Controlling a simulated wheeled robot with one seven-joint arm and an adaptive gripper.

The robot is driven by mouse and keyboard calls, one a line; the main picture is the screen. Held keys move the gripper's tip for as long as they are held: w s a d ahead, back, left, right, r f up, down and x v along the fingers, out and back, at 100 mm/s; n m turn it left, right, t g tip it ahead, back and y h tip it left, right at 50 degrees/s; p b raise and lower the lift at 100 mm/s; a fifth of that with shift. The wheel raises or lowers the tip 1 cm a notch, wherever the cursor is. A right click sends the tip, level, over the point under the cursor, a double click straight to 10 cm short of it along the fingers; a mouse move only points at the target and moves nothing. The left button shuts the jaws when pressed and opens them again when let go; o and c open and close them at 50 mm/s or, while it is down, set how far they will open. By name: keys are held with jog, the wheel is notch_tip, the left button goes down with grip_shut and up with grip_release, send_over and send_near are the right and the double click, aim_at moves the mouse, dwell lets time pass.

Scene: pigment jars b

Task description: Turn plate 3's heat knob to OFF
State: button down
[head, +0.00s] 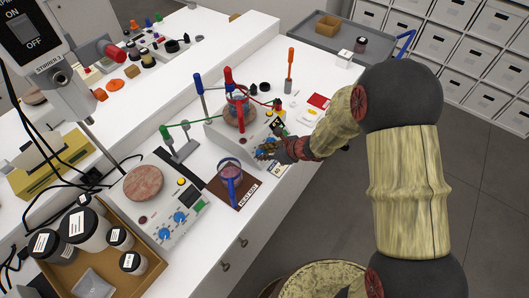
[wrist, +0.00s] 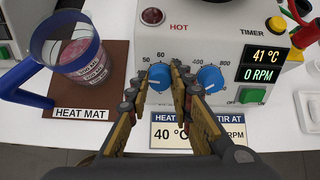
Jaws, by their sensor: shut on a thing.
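My gripper (wrist: 160,83) is at the front panel of a white hot plate (head: 215,127). In the wrist view its two fingers are shut on the blue left knob (wrist: 157,76), which has a white pointer mark and a printed scale with 50 and 60 around it. A second blue knob (wrist: 210,78) is just right of the fingers, with a higher-numbered scale. The display (wrist: 266,64) reads 41 °C and 0 RPM. In the head view my gripper (head: 268,150) hides part of this panel.
A blue-handled glass beaker (wrist: 82,50) stands on a brown heat mat (wrist: 118,75) left of the plate. A label card (wrist: 185,131) lies below the knobs. Another hot plate (head: 157,220) and a tray of jars (head: 150,285) are nearer.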

jog(key=shift+b, duration=0.35)
jog(key=shift+f+n+b, duration=0.15)
jog(key=shift+n+b, duration=0.45)
jog(key=shift+b, duration=0.2)
jog(key=n+b, duration=0.2)
jog(key=b, duration=0.3)
jog(key=shift+f+n, duration=0.1)
jog(key=shift+n, duration=0.3)
jog(key=n+b, duration=0.2)
jog(key=b, duration=0.1)
jog(key=shift+n+b, duration=1)
jog(key=shift+b, duration=0.1)
jog(key=shift+r, duration=0.25)
jog(key=c, duration=1.6)
grip_release()
jog(key=shift+s+r, duration=0.1)
